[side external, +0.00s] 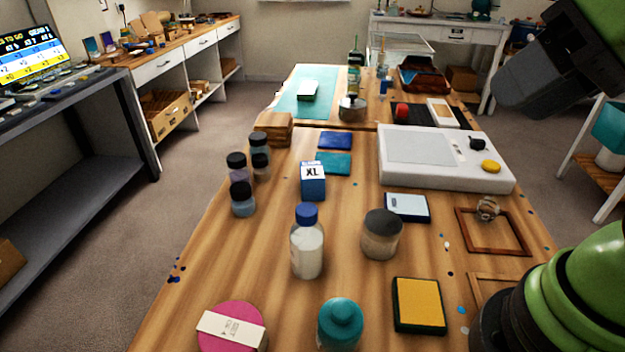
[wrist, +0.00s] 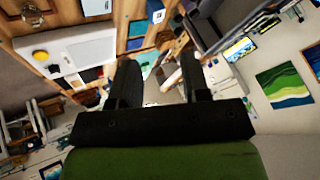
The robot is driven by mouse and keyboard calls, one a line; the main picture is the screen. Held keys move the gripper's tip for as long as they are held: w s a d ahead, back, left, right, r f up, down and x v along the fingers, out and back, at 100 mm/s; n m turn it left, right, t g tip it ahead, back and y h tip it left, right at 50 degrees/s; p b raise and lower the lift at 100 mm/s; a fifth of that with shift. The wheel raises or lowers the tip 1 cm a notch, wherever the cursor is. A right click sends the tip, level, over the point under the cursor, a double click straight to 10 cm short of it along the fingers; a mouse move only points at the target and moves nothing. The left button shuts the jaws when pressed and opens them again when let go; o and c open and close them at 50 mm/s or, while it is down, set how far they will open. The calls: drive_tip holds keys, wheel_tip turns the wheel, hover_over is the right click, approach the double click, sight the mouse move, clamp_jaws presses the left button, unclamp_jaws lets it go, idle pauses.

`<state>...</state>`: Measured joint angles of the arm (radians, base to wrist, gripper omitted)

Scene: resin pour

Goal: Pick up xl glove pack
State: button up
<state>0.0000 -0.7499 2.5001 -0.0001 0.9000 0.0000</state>
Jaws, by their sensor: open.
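The XL glove pack (side external: 313,182) is a small blue box with a white panel marked XL. It stands upright near the middle of the wooden table in the side external view, behind a clear bottle with a blue cap (side external: 307,246). My gripper (side external: 516,88) is at the upper right of that view, raised above the table and well apart from the pack. In the wrist view my gripper (wrist: 158,72) shows two dark fingers spread apart with nothing between them.
Several black-capped jars (side external: 242,198) stand left of the pack. Blue and teal pads (side external: 334,163) lie behind it. A grey-lidded jar (side external: 382,236) and a large white slab (side external: 500,177) are to its right.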

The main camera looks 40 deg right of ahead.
drive_tip(key=o, duration=0.8)
drive_tip(key=shift+c, duration=0.2)
